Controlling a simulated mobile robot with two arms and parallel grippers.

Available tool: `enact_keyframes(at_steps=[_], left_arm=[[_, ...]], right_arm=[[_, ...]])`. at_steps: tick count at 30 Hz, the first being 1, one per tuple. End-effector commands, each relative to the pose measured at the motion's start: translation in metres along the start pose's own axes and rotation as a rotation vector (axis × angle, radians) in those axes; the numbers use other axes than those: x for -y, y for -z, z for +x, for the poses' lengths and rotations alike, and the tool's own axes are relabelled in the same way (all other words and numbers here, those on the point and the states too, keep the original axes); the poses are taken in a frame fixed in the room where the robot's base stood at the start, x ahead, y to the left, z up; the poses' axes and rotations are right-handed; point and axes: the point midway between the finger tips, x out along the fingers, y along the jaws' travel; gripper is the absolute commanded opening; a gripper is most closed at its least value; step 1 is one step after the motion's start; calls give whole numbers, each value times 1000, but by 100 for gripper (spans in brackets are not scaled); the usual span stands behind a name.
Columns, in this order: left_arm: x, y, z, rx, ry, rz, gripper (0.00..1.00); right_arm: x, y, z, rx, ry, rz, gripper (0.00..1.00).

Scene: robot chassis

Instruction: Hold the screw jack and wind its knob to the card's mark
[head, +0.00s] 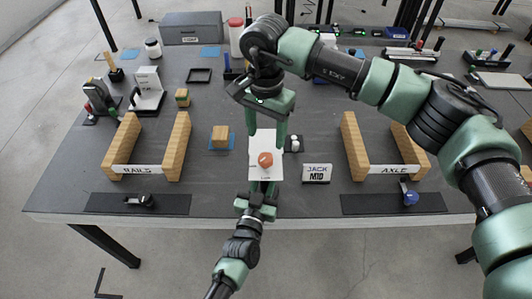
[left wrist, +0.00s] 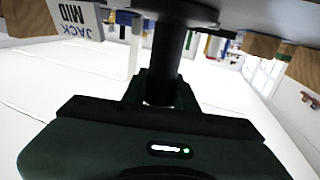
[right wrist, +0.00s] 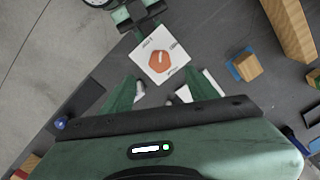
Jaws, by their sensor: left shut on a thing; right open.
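The screw jack has an orange many-sided knob (head: 265,160) over a white plate (head: 256,145) with small dark marks. The knob also shows in the right wrist view (right wrist: 160,61); its setting is too small to read. My left gripper (head: 263,188) is shut on the jack's dark post (left wrist: 168,60), below the plate. My right gripper (head: 267,130) points down, open and empty, with its fingers apart above and behind the knob, not touching it. A white card (head: 317,174) reading JACK MID stands right of the jack; it shows upside down in the left wrist view (left wrist: 75,18).
Wooden rails labelled RAILS (head: 143,170) stand left and others labelled AXLE (head: 395,170) right. A wooden block (head: 220,135) on a blue pad is left of the jack. A grey box (head: 190,30) stands at the back.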

Motion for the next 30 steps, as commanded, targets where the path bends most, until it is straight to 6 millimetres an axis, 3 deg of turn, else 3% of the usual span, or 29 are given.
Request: enact_keyframes(at_steps=[6, 12, 25, 30], left_arm=[[-1, 0, 0, 0, -1, 0, 0], [-1, 0, 0, 0, -1, 0, 0], [-1, 0, 0, 0, -1, 0, 0], [-1, 0, 0, 0, -1, 0, 0]], right_arm=[[0, -1, 46, 4, -2, 2, 59], [0, -1, 73, 3, 0, 3, 59], [0, 0, 82, 1, 1, 3, 59], [0, 0, 82, 1, 1, 3, 12]])
